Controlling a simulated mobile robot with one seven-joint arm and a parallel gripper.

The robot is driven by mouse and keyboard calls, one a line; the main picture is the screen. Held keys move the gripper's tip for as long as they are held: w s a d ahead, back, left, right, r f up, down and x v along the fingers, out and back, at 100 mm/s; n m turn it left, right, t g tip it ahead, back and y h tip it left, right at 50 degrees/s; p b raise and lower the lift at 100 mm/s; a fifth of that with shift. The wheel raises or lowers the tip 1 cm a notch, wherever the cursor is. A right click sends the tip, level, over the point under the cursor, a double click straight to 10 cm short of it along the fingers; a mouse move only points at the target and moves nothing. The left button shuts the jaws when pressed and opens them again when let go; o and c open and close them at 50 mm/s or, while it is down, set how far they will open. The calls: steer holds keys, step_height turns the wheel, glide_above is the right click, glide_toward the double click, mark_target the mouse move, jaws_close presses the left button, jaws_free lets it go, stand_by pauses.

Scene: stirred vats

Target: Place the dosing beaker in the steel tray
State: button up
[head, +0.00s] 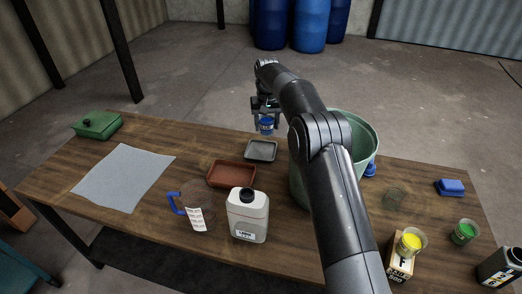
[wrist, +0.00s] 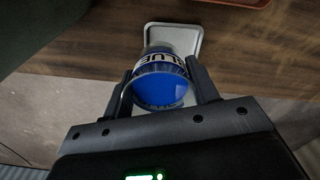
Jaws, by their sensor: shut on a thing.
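My gripper (head: 266,108) is shut on a small clear beaker (head: 266,125) of blue liquid, the likely dosing beaker. In the wrist view the beaker (wrist: 160,88) sits between the two fingers, with a label reading "BLUE" on its side. The grey steel tray (head: 261,158) lies on the table, just below the beaker in the head view. It looks empty there. In the wrist view the tray (wrist: 190,37) shows beyond the beaker, which hides part of it. The beaker is held above the table, apart from the tray.
A brown-red tray (head: 232,182) lies beside the steel tray. A large green vat (head: 300,185) stands to the right, partly hidden by my arm. A clear jug with a blue handle (head: 174,203) and a white canister (head: 248,222) stand in front. A grey sheet (head: 124,178) lies left.

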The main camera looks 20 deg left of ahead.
steer(key=shift+w+a+f, duration=0.15)
steer(key=shift+w+f, duration=0.45)
steer(key=shift+f, duration=0.4)
glide_above(266, 158)
step_height(266, 158, down, 10)
steer(key=shift+w+r, duration=0.1)
steer(key=shift+r, duration=0.15)
steer(key=shift+f, duration=0.1)
steer(key=shift+f, duration=0.4)
steer(key=o, duration=1.1)
step_height(266, 158, up, 13)
